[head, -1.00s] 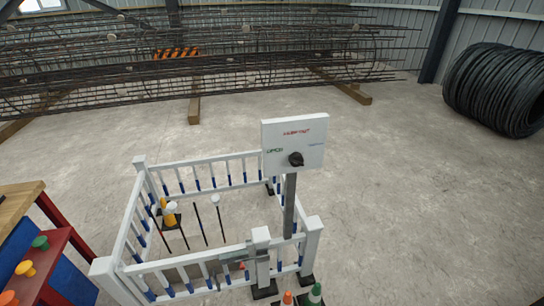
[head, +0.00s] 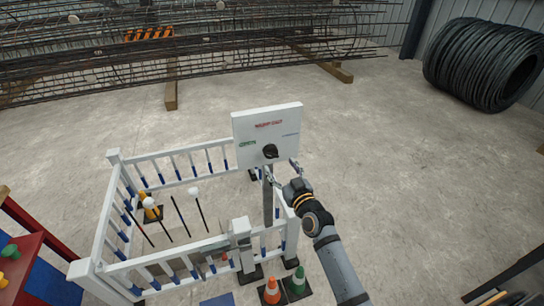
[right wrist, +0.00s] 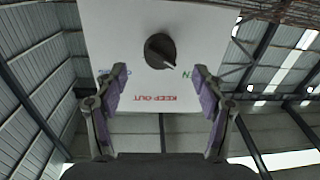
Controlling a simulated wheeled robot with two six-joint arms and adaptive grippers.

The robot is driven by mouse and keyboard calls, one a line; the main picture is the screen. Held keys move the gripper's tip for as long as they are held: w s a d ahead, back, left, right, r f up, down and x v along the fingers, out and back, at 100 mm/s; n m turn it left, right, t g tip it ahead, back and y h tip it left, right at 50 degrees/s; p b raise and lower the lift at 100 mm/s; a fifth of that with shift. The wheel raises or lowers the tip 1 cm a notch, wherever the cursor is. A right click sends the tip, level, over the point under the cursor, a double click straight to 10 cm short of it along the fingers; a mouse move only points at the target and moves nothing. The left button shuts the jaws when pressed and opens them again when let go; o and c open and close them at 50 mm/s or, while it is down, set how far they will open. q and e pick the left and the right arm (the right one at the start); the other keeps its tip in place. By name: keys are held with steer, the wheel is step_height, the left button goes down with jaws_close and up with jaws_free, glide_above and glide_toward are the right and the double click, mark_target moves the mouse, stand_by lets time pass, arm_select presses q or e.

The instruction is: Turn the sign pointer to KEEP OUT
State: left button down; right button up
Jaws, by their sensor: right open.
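The white sign board (head: 248,122) stands on a grey post by the fence. It has a red KEEP OUT label at the top, a green label at left and a blue one at right. The black pointer knob (head: 270,151) sits low at its middle. My right gripper (head: 281,168) is open and empty, just below and in front of the knob, apart from it. In the right wrist view the board is upside down; the knob (right wrist: 160,48) lies beyond the open fingers (right wrist: 156,82), its pale mark toward the partly hidden green label. My left gripper is out of view.
A white fence (head: 190,250) encloses several thin poles. An orange cone (head: 271,291) and a green cone (head: 298,281) stand at its front. A black coil (head: 485,62) and rebar cage (head: 220,40) lie behind. The floor at right is mostly clear.

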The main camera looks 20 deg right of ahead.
mark_target(274, 157)
steer(key=w, duration=0.6)
steer(key=shift+w+a, duration=0.1)
steer(key=shift+a, duration=0.2)
steer(key=c, duration=1.2)
steer(key=shift+o, duration=0.2)
